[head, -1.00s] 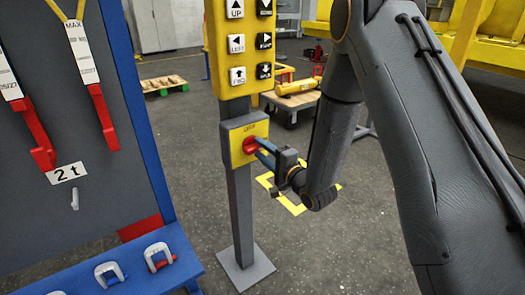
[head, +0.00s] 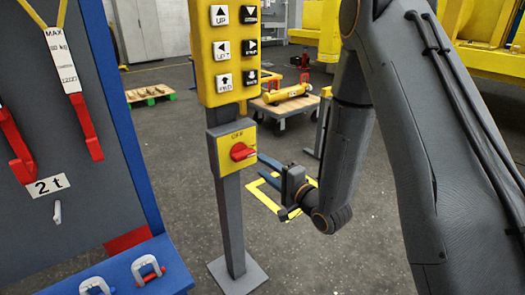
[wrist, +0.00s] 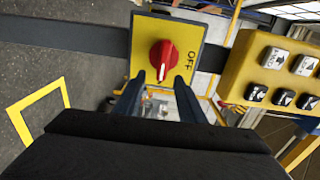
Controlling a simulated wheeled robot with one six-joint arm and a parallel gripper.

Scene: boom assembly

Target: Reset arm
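The red rotary knob (head: 241,152) sits on a yellow plate marked OFF, on a grey box on the control post. It also shows in the wrist view (wrist: 163,60), where its white mark points down the picture, toward the gripper. My gripper (head: 265,170) has blue fingers and stands to the right of the knob in the head view, apart from it. In the wrist view my gripper (wrist: 160,82) has its two fingers spread with nothing held between them. The knob lies beyond the fingertips there.
A yellow button panel (head: 233,48) is above the knob box on the post (head: 233,225). A tool board (head: 70,130) with hooks and a blue shelf with shackles stands left. A low trolley (head: 285,103) carrying a yellow part stands behind. Grey floor is clear around the post.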

